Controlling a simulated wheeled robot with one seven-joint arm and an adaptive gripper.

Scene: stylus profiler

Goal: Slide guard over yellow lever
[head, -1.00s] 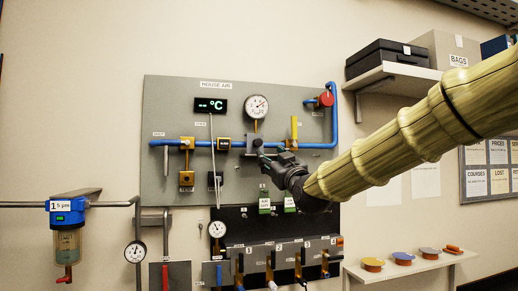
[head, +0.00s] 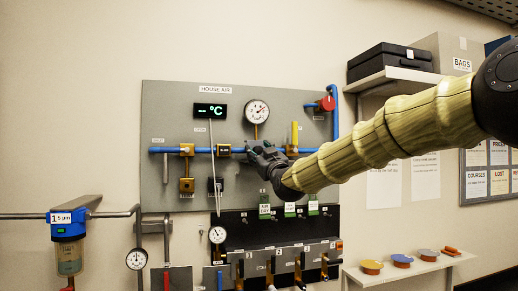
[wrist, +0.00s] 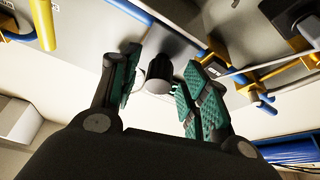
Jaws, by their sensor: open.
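The yellow lever (head: 295,135) stands upright at the blue pipe, right of my gripper (head: 257,150) in the head view. A yellow bar at the upper left of the wrist view (wrist: 45,22) looks like the same lever. My gripper is open, with its green-padded fingers (wrist: 165,62) spread on both sides of a short dark cylindrical knob (wrist: 159,72). The knob appears to stick out from the board between the fingers, and no grip on it shows. The grey block on the pipe, possibly the guard, is hidden behind my gripper in the head view.
The blue pipe (head: 170,150) runs across the grey board (head: 160,105). Green tags (head: 290,210) hang below. A red knob (head: 327,103) is at upper right.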

